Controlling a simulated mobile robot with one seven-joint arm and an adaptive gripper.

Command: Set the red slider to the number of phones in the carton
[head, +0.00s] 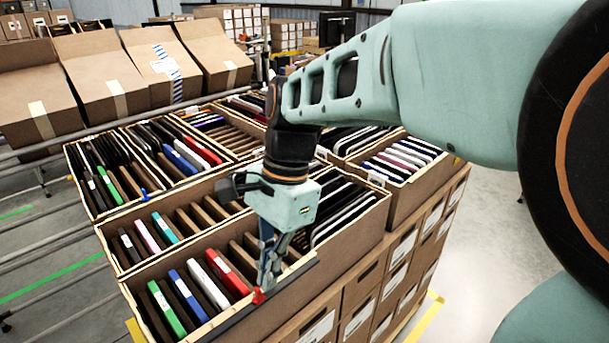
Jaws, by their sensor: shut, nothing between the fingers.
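The red slider (259,296) is a small red piece on the dark rail (228,319) along the front edge of the near carton (290,294). My gripper (265,284) points down with its fingers shut and empty, right at the slider. I cannot tell whether they touch. The near carton holds several upright, tilted phones between brown dividers: a green phone (167,309), a blue phone (188,296), a white phone (209,285) and a red phone (227,272). Slots right of the red phone look empty, but my gripper hides part of them.
Other cartons with phones and dividers stand behind and beside, such as the pink phone's carton (112,246). A small blue piece (145,194) sits on a carton edge behind. Open empty cartons (92,70) lean at the back left. Open floor (480,255) lies at the right.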

